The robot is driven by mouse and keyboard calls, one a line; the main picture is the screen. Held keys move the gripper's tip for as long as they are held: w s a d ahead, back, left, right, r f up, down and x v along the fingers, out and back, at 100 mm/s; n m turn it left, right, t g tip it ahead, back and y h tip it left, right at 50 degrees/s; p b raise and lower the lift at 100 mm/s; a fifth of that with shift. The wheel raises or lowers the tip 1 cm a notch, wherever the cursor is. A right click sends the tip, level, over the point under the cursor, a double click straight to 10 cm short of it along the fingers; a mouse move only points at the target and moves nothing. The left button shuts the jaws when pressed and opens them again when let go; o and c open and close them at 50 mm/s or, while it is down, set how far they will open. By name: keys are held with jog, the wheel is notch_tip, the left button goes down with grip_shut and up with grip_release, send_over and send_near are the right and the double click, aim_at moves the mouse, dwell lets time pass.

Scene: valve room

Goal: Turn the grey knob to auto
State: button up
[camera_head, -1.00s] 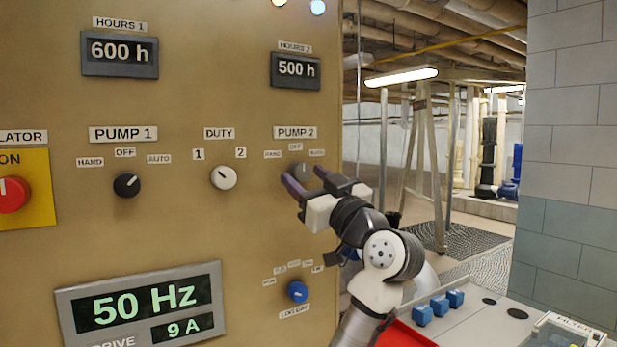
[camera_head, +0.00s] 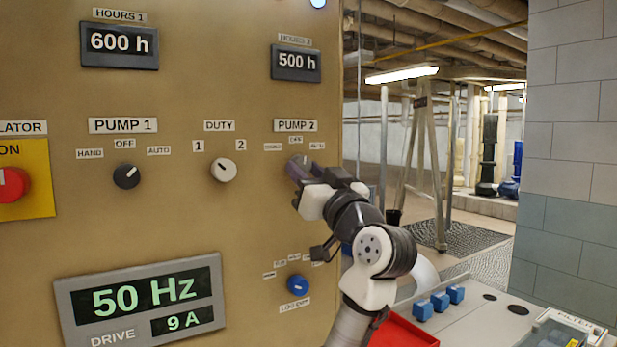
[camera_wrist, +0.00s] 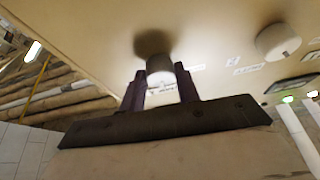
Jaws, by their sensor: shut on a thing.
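The grey knob (camera_head: 297,160) is under the PUMP 2 label (camera_head: 295,126) on the tan panel, mostly hidden by my fingers. HAND, OFF and AUTO (camera_head: 317,146) labels stand around it. My gripper (camera_head: 300,172) is shut on the knob from the front. In the wrist view the pale grey knob (camera_wrist: 160,66) sits between the two dark fingers of my gripper (camera_wrist: 160,78), its shadow on the panel behind. I cannot tell which label its pointer faces.
A black knob (camera_head: 126,176) under PUMP 1 and a white DUTY knob (camera_head: 223,170) are to the left. A blue knob (camera_head: 298,284) is below. A red tray (camera_head: 405,333) and blue blocks (camera_head: 439,301) are on the bench at lower right.

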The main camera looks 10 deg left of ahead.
jog(key=m+t+h, duration=0.1)
jog(key=m, duration=0.2)
jog(key=m+t+h, duration=0.1)
jog(key=m, duration=0.2)
jog(key=shift+s+a+r+h, duration=0.1)
jog(key=shift+s+a+h, duration=0.1)
jog(key=shift+h, duration=0.2)
jog(key=shift+r+m+t+h, duration=0.15)
jog(key=shift+m+h, duration=0.3)
jog(key=shift+m, duration=0.5)
jog(key=shift+f+m+t+h, duration=0.1)
jog(key=shift+m+t+h, duration=0.25)
jog(key=shift+m, duration=0.6)
jog(key=o, duration=1)
jog(key=shift+b+v, duration=2.7)
jog(key=shift+v, duration=4.25)
jog(key=shift+s+r, duration=0.1)
jog(key=shift+r, duration=0.05)
